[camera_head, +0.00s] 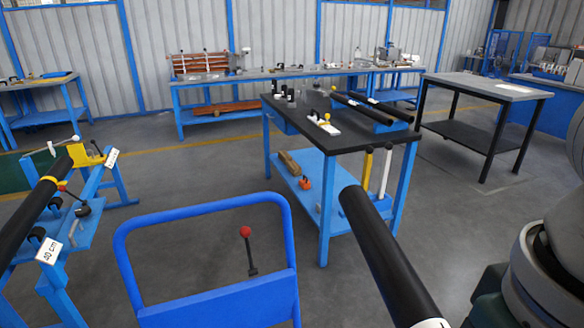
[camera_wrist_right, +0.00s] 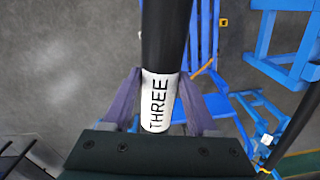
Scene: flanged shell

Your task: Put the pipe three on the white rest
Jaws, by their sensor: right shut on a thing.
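Pipe three (camera_head: 372,246) is a long black pipe with a white end band, held out at a tilt in the lower right of the head view. In the right wrist view the pipe (camera_wrist_right: 165,40) shows its white band (camera_wrist_right: 159,100) reading THREE. My right gripper (camera_wrist_right: 162,98) is shut on that band, with a purple finger on each side. In the head view the gripper's fingers are out of frame. A small white piece (camera_head: 325,124) with a yellow part lies on the dark-topped table; I cannot tell whether it is the white rest. My left gripper is not in view.
The dark-topped blue table (camera_head: 292,109) carries two black pipes (camera_head: 370,105) at its right. A blue rail frame (camera_head: 200,209) stands in front. A blue stand (camera_head: 92,190) at left bears a black pipe (camera_head: 30,218). Open grey floor (camera_head: 200,170) lies between.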

